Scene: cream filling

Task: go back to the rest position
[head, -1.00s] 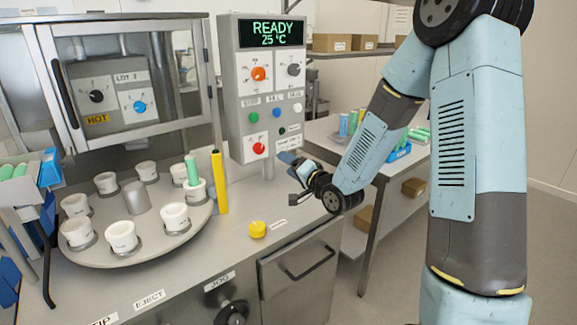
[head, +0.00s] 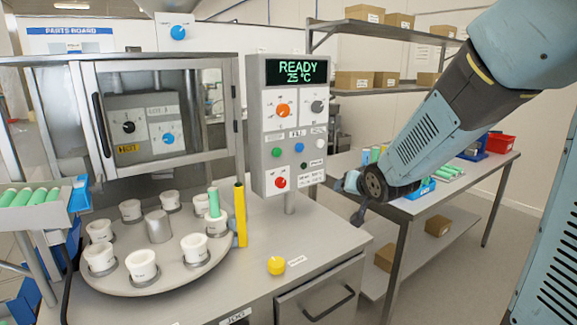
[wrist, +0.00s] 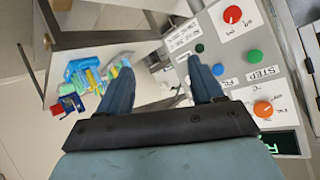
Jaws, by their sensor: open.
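My gripper (wrist: 164,88) shows in the wrist view with its two blue fingers apart and nothing between them. In the head view my gripper (head: 352,197) hangs at the end of my arm, right of the control panel (head: 288,183), over the gap between the machine bench (head: 335,238) and the back table. The fingers are small and partly hidden there. The panel reads READY 25 °C and also shows in the wrist view (wrist: 233,60), close to the right finger.
The round carousel (head: 150,285) carries several white cups; one holds a green tube (head: 214,203). A yellow post (head: 241,215) and yellow button (head: 276,265) stand nearby. The back table (head: 478,172) holds coloured tubes, a blue tray and a red bin (head: 501,143). Shelves with boxes are behind.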

